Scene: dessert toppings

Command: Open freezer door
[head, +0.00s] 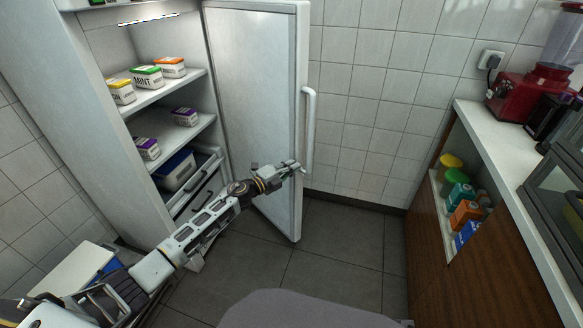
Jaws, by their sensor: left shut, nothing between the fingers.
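The freezer (92,124) stands at the left with its shelves in plain view. Its door (250,75) is swung wide open to the right, near the tiled wall. A white vertical handle (309,130) is on the door's free edge. My left arm reaches across in front of the freezer. My left gripper (299,168) is shut and empty at the lower end of the handle; whether it touches the handle or door I cannot tell. My right gripper is not in view.
Ice cream tubs such as the mint one (147,77) sit on the freezer shelves. A white counter (500,135) with a red blender (527,92) runs along the right. Grey floor (340,245) is clear between them.

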